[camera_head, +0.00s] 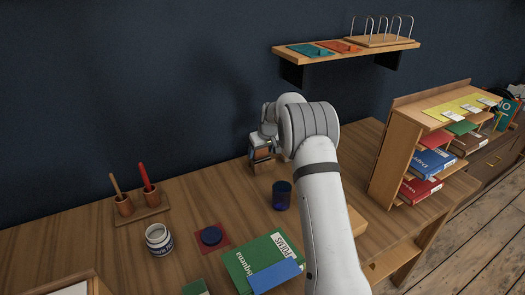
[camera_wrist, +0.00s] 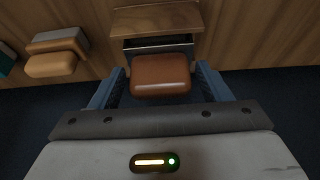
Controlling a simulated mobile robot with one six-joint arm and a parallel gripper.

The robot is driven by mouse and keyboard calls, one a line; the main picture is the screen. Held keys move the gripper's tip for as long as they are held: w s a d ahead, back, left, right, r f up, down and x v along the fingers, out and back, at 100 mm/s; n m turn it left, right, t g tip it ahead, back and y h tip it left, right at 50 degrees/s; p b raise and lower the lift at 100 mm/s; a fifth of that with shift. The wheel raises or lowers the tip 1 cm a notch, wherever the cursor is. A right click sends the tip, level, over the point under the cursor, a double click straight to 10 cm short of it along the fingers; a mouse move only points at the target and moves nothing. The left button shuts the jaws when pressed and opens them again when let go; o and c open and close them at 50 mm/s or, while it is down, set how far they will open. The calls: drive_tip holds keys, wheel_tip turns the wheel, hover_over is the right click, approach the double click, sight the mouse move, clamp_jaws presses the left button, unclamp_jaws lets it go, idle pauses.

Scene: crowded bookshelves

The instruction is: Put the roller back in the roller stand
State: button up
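In the wrist view a rounded brown block (camera_wrist: 160,75) lies between the blue fingers of my gripper (camera_wrist: 160,84). A narrow gap seems to show on each side, so the fingers look open around it. Behind it is a wooden piece (camera_wrist: 156,19) with a dark slot. In the head view my gripper is mostly hidden by my arm, at the back of the desk beside a small wooden item (camera_head: 259,165). A wooden stand (camera_head: 146,212) with two cups holds a brown and a red upright handle (camera_head: 146,178). I cannot tell which thing is the roller.
A shelf unit (camera_head: 395,150) is at right. A tan block (camera_wrist: 52,63) lies left in the wrist view.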

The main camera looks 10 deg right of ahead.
drive_tip(key=shift+o, duration=1)
drive_tip(key=a+b+v, duration=0.1)
drive_tip(key=b+v, duration=0.1)
drive_tip(key=v, duration=0.5)
drive_tip(key=s+r+m, duration=0.1)
drive_tip(key=s+r, duration=0.4)
drive_tip(key=s, duration=0.5)
drive_tip(key=s+r+m, duration=0.1)
drive_tip(key=s+r, duration=0.5)
drive_tip(key=s, duration=0.5)
drive_tip(key=s+f, duration=0.1)
drive_tip(key=s, duration=1.2)
drive_tip(key=s+f+m+g+h, duration=0.1)
drive_tip(key=s+f, duration=0.1)
drive_tip(key=s, duration=1.1)
drive_tip(key=shift+s+d+f+m, duration=0.25)
drive_tip(key=shift+d+m, duration=0.05)
drive_tip(key=shift+d, duration=0.05)
